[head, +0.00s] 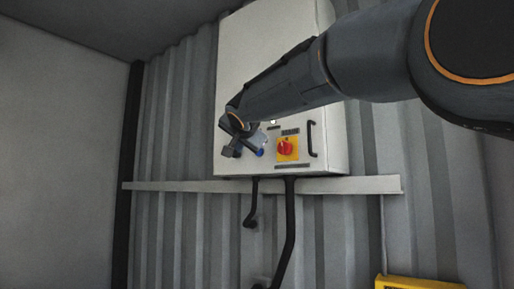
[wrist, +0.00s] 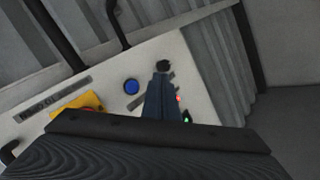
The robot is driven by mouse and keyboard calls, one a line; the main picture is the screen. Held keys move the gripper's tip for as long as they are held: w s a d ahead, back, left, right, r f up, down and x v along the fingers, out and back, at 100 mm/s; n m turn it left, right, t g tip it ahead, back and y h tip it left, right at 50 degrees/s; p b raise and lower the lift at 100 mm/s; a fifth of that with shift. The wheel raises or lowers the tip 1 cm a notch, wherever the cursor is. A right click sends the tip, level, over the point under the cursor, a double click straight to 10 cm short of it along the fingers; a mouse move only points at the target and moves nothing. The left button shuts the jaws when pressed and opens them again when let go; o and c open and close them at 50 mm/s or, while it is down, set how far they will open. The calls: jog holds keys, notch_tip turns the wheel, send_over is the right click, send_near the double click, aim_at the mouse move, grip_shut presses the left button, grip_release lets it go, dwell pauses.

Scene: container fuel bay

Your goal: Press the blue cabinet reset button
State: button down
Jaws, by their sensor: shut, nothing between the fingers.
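The blue reset button (wrist: 132,87) is a round blue cap on the white cabinet (head: 262,62). In the head view it shows as a small blue spot (head: 260,152) beside my gripper (head: 234,150), left of the yellow-backed red switch. In the wrist view my gripper (wrist: 161,82) is shut and empty, its fingers just right of the blue button with a visible gap across the picture. The button's face is uncovered there. How far the fingertips stand off the panel is hard to tell.
A red rotary switch on a yellow plate (head: 286,148) and a black handle (head: 311,139) are on the cabinet. Red (wrist: 179,98) and green (wrist: 187,116) lights show beside my fingers. Black cables (head: 290,220) hang below, past a rail (head: 170,186). A yellow object (head: 420,283) stands lower right.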

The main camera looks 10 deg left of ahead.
jog(key=w+d+p, duration=0.2)
jog(key=w+p, duration=0.2)
jog(key=w, duration=0.2)
jog(key=shift+d+p, duration=0.25)
jog(key=shift+p, duration=0.15)
jog(key=shift+w+d, duration=0.1)
jog(key=shift+w, duration=0.1)
dwell(1.6)
jog(key=shift+w+d, duration=0.1)
jog(key=shift+w, duration=0.15)
jog(key=shift+w+d, duration=0.15)
jog(key=shift+w, duration=0.25)
dwell(0.8)
jog(key=shift+s+f, duration=0.1)
dwell(0.3)
jog(key=shift+s+a+b, duration=0.3)
jog(key=shift+s+b, duration=0.4)
jog(key=shift+b, duration=0.4)
